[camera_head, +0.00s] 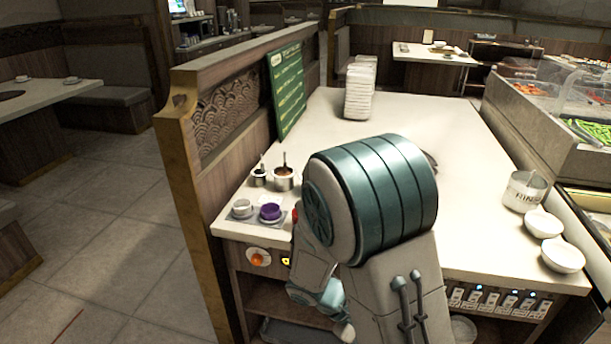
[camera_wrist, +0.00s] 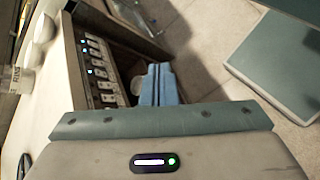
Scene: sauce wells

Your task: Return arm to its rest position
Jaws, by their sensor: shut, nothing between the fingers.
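My gripper (camera_wrist: 158,84) shows in the wrist view as two blue fingers closed together with nothing between them. It hangs in front of the counter's front face, near a row of switches (camera_wrist: 97,72), apart from them. In the head view my arm is folded in front of the counter (camera_head: 440,175), its large teal-banded joint covering the middle of it. The gripper itself is not clearly visible in the head view.
On the counter's left are sauce pots (camera_head: 284,178) and a tray with a purple cup (camera_head: 270,212). A partition (camera_head: 190,200) bounds the left; tiled floor (camera_head: 110,220) beyond is clear.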

